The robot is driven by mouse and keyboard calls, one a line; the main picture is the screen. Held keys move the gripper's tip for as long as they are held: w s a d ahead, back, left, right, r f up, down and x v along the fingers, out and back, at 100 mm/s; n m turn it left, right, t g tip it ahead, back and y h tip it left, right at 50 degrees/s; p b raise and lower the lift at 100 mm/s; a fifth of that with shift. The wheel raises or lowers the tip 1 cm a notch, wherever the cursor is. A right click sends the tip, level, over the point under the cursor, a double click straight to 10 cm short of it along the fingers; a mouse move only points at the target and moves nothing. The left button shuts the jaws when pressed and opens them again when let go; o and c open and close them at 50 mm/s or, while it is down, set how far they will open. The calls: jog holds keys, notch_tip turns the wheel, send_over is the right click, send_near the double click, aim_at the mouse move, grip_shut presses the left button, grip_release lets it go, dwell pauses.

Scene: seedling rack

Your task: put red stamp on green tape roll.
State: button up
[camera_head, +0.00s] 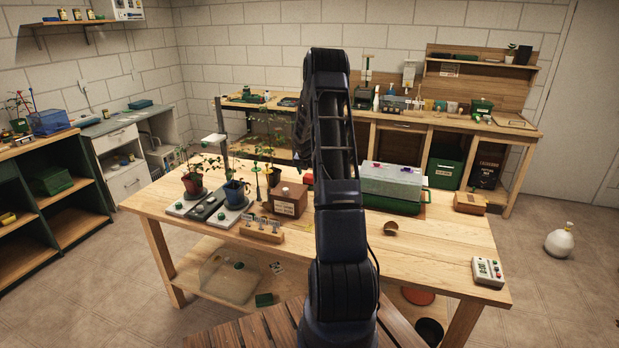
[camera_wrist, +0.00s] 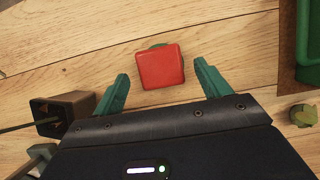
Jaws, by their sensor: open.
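The red stamp (camera_wrist: 162,68) shows in the wrist view as a red block with rounded corners, seen from above, over the light wooden table. A thin green edge (camera_wrist: 158,45) shows just past its upper side. Most of that green thing is hidden, and I cannot tell whether it is the green tape roll or whether the stamp rests on it. My gripper (camera_wrist: 161,70) is open, with one teal finger at either side of the stamp and a visible gap to both.
In the head view, potted plants (camera_head: 235,193) stand at left, a clear-lidded green case (camera_head: 393,187) right of my arm. The table's front right is mostly clear.

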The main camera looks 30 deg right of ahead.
jog(key=s+a+r+m, duration=0.2)
jog(key=s+a+r, duration=0.2)
jog(key=r, duration=0.3)
jog(key=s+a+r+m, duration=0.2)
jog(key=s+a+r, duration=0.15)
jog(key=r, duration=0.45)
jog(key=s+a+r+m, duration=0.3)
jog(key=s+r, duration=0.1)
jog(key=r, duration=0.3)
jog(key=s+a+r+m, duration=0.6)
jog(key=s+a+r, duration=0.15)
jog(key=s, duration=0.45)
jog(key=s+a+r+m+y, duration=0.1)
jog(key=s+a+m, duration=0.2)
jog(key=s, duration=0.7)
jog(key=s+a+r+m+t+y, duration=0.1)
jog(key=s+a+m, duration=0.3)
jog(key=s, duration=0.5)
jog(key=s+a+r+m+y, duration=0.1)
jog(key=s+a+m, duration=0.2)
jog(key=s+m, duration=0.4)
jog(key=s, duration=0.3)
jog(key=shift+s+a, duration=0.35)
jog(key=shift+a, duration=0.05)
